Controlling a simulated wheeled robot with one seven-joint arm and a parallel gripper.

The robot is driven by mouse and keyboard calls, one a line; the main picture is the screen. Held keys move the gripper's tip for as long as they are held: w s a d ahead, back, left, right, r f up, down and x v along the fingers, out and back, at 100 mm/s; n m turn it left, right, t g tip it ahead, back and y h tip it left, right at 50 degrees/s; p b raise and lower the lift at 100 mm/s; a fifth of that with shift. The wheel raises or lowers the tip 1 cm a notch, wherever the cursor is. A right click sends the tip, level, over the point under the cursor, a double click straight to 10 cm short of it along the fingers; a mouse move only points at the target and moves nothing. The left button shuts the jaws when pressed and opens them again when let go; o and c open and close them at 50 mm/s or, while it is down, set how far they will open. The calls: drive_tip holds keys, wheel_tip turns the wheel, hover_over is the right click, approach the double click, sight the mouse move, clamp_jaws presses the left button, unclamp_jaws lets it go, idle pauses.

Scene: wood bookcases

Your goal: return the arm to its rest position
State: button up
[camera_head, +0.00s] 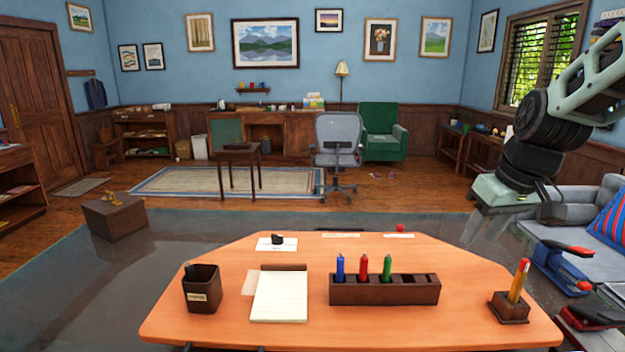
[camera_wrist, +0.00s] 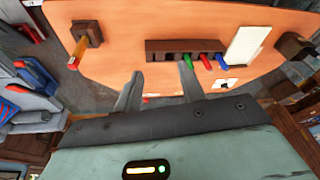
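My arm reaches in from the upper right in the camera_head view. My gripper (camera_head: 483,228) hangs pointing down, off the far right edge of the orange desk (camera_head: 230,305). In the camera_wrist view my gripper (camera_wrist: 158,82) has its two grey fingers spread apart, with nothing between them. The desk's edge and a dark marker rack (camera_wrist: 155,52) show beyond the fingertips. The gripper touches nothing that I can see.
The rack (camera_head: 385,292) holds blue, red and green markers, with empty slots on its right. A pencil stand (camera_head: 509,310), notepad (camera_head: 280,297) and pen cup (camera_head: 202,290) stand on the desk. A grey sofa (camera_head: 592,250) is at right.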

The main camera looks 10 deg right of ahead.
drive_tip(key=s+a+f+n+g, duration=0.1)
drive_tip(key=s+a+f+n, duration=0.15)
drive_tip(key=a, duration=0.55)
drive_tip(key=s+a+f+n+g, duration=0.15)
drive_tip(key=s+a, duration=0.25)
drive_tip(key=a, duration=0.5)
drive_tip(key=s+a+f+n, duration=0.3)
drive_tip(key=s+a, duration=0.5)
drive_tip(key=s, duration=0.4)
drive_tip(key=shift+s+f+g, duration=0.15)
drive_tip(key=shift+f+g, duration=0.05)
drive_tip(key=shift+g, duration=0.15)
